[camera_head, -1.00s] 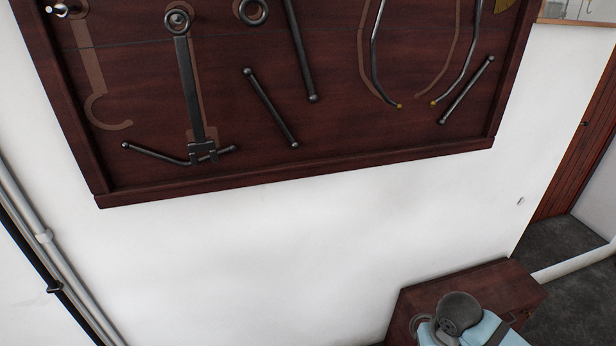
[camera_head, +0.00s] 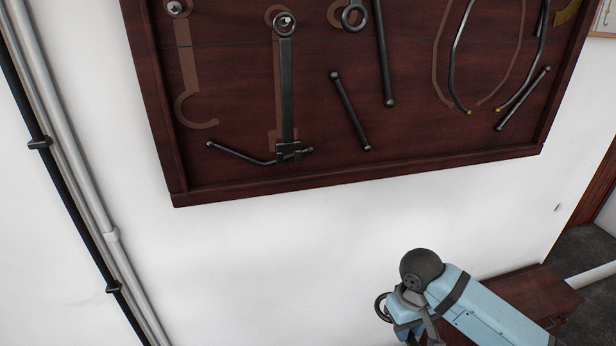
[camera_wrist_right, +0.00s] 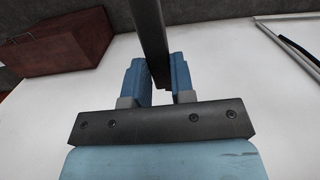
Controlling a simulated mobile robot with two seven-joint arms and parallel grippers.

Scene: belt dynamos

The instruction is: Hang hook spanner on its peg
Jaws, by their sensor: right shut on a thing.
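My right gripper (camera_wrist_right: 158,78) is shut on a dark flat bar, the hook spanner (camera_wrist_right: 150,30), which runs up between the blue fingers in the right wrist view. In the head view my right gripper (camera_head: 408,328) is at the bottom edge, below the tool board, and a dark curved end of the spanner (camera_head: 381,306) shows beside it. The rest of the spanner is hidden or out of frame. The silver peg (camera_head: 174,8) is at the board's upper left, with a hook-shaped painted outline (camera_head: 186,65) below it, bare of any tool. My left gripper is out of view.
The dark wooden board (camera_head: 230,185) holds several tools, including a long spanner (camera_head: 287,90) on a peg right of the outline. Pipes (camera_head: 75,180) run down the wall at left. A wooden cabinet (camera_head: 530,295) stands below right. The white wall (camera_head: 270,250) below the board is clear.

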